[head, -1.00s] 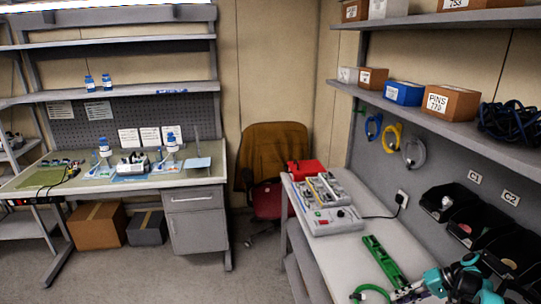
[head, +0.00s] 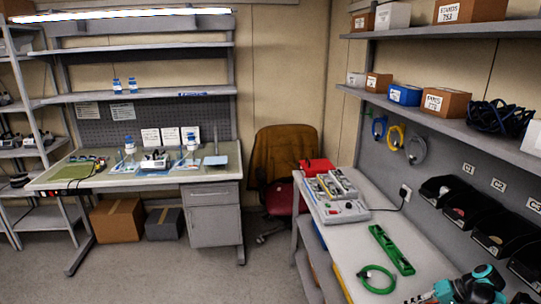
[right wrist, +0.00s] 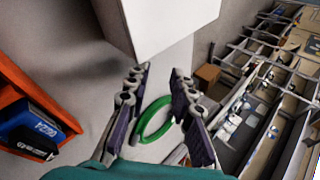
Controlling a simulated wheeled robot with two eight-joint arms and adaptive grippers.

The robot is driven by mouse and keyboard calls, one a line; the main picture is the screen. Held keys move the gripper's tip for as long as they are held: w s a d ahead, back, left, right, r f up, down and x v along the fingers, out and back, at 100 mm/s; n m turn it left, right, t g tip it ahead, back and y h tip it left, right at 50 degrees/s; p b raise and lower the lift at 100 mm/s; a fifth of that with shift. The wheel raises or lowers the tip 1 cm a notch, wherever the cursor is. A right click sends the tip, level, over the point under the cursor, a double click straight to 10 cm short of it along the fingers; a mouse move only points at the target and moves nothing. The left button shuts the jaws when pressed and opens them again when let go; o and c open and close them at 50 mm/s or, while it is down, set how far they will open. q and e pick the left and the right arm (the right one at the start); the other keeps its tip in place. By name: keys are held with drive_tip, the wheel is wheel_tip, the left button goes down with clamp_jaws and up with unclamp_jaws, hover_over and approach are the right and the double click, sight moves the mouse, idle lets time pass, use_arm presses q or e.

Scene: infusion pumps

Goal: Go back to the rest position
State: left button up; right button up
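My right gripper (right wrist: 160,80) is open in the right wrist view, with its two dark jointed fingers apart and nothing between the tips. A green ring-shaped cable (right wrist: 153,120) shows beyond and between the fingers. In the head view my teal right arm is at the bottom right corner, and its fingers are mostly cut off by the lower edge. The green cable (head: 376,279) lies coiled on the right bench (head: 350,240), apart from the arm. My left gripper is not in view.
A green bar (head: 391,250) and a grey pump device (head: 335,197) lie on the right bench, with a red case (head: 317,166) behind. Black bins (head: 448,190) line the wall at right. A chair (head: 283,165) stands between the benches. The floor at left is open.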

drive_tip(key=shift+s+a+r, duration=0.3)
drive_tip(key=shift+a, duration=0.05)
drive_tip(key=shift+a+r, duration=0.2)
drive_tip(key=shift+r, duration=0.05)
drive_tip(key=shift+w+a+r, duration=0.2)
drive_tip(key=shift+w+a, duration=0.3)
drive_tip(key=shift+w, duration=0.1)
drive_tip(key=s+a+r+h+b, duration=0.1)
drive_tip(key=s+a+r+h, duration=0.1)
drive_tip(key=a+r, duration=0.5)
drive_tip(key=s+a+r+h+b, duration=0.2)
drive_tip(key=a+r+h, duration=0.1)
drive_tip(key=a, duration=0.7)
use_arm(q)
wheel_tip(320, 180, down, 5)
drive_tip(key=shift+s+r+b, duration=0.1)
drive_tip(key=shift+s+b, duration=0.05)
drive_tip(key=shift+b, duration=0.85)
use_arm(e)
drive_tip(key=s+a+f+n+t+h, duration=0.1)
drive_tip(key=s+a+n+t, duration=0.1)
drive_tip(key=s+a, duration=0.4)
drive_tip(key=s+a+f+n+t+h, duration=0.2)
drive_tip(key=s+a, duration=0.4)
drive_tip(key=s, duration=0.4)
drive_tip(key=shift+s+a, duration=0.15)
drive_tip(key=shift+s, duration=0.05)
